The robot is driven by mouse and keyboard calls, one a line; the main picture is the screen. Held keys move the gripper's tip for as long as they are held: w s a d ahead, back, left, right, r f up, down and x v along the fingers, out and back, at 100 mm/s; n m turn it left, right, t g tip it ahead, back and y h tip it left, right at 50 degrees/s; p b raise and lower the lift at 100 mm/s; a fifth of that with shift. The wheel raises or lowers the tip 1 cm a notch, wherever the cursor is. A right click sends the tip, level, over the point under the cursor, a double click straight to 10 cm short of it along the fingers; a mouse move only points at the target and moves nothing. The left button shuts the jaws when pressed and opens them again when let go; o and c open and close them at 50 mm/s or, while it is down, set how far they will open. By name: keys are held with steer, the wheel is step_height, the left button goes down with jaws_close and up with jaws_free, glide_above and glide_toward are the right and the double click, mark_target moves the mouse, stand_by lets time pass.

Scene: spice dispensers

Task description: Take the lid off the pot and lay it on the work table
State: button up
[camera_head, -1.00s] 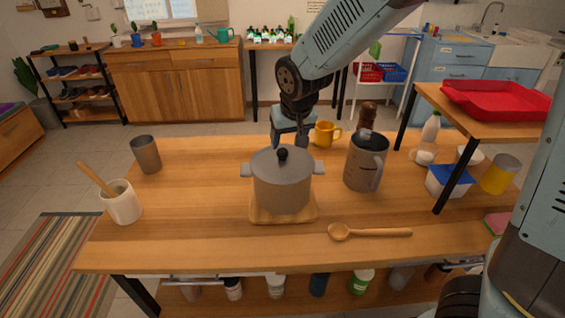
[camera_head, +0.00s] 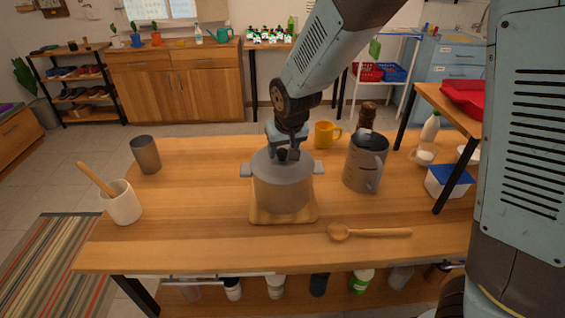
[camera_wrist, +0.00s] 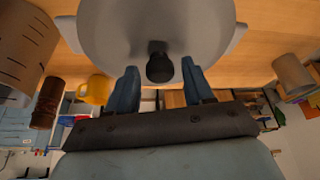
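A grey pot (camera_head: 282,190) stands on a wooden board (camera_head: 284,217) at the middle of the work table (camera_head: 200,225). Its grey lid (camera_wrist: 155,22) is on it, with a round black knob (camera_wrist: 159,68) in the centre. My gripper (camera_head: 283,153) is over the lid, reaching down from behind the pot. In the wrist view, my gripper's two blue fingers (camera_wrist: 160,72) stand apart, one on each side of the knob, with a gap on both sides. The gripper is open and empty. In the head view the fingers partly hide the knob.
A grey measuring jug (camera_head: 363,163) stands close right of the pot, with a yellow mug (camera_head: 326,135) behind. A wooden spoon (camera_head: 370,232) lies front right. A white crock (camera_head: 121,203) and grey cup (camera_head: 145,155) stand left. The table between them and the pot is clear.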

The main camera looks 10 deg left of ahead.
jaws_close()
stand_by(0.5)
